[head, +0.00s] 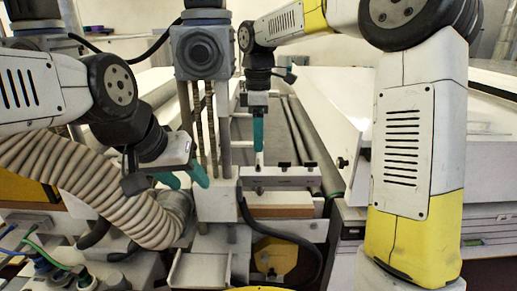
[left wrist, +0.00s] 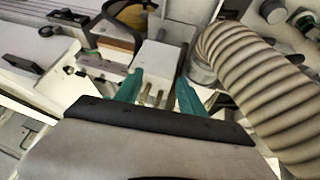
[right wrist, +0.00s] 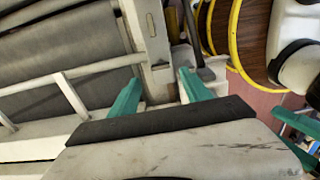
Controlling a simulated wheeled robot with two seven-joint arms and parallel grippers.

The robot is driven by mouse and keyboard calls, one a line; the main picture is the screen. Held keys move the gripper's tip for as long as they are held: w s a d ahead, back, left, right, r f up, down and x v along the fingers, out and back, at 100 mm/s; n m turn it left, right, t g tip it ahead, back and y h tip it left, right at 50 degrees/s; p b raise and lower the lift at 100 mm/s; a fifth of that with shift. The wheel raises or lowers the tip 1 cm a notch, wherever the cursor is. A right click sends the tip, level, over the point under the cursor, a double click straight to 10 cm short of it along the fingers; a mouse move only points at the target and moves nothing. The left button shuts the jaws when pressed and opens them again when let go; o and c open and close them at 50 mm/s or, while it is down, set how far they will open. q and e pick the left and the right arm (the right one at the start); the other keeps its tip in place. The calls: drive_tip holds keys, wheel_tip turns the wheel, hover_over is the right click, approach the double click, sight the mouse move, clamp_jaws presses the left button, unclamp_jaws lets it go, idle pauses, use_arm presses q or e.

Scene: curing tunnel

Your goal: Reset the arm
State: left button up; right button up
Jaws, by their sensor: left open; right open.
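My right gripper (head: 258,132) hangs pointing down above a small grey bracket, further back and to the right. In the right wrist view its teal fingers (right wrist: 160,86) stand apart with nothing between them. My right arm (head: 405,140) bends in from the upper right. Neither gripper visibly touches anything.
The ribbed hose (head: 95,180) curves below my left arm. A vertical column with a grey motor block (head: 202,52) stands between the grippers. A horizontal bracket (head: 278,176) lies below my right gripper. Cables (head: 30,243) crowd the lower left. A white machine panel (head: 335,110) stands behind my right arm.

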drive_tip(key=shift+r, duration=0.7)
drive_tip(key=shift+s, duration=0.1)
drive_tip(key=s+d+m+t+y, duration=0.1)
drive_tip(key=s+d+m+t, duration=0.2)
drive_tip(key=s+d+m, duration=0.4)
drive_tip(key=s+d+f+m+t+y, duration=0.1)
drive_tip(key=s+d+m+t, duration=0.1)
drive_tip(key=s+d+m, duration=0.5)
drive_tip(key=s+m, duration=0.2)
drive_tip(key=s, duration=0.3)
drive_tip(key=shift+s+d+m+t, duration=0.2)
drive_tip(key=shift+s+m+t, duration=0.1)
drive_tip(key=shift+t, duration=0.1)
drive_tip(key=shift+s+d+f+m, duration=0.1)
drive_tip(key=shift+s+f+m, duration=0.3)
drive_tip(key=shift+m, duration=0.1)
drive_tip(key=shift+c, duration=0.5)
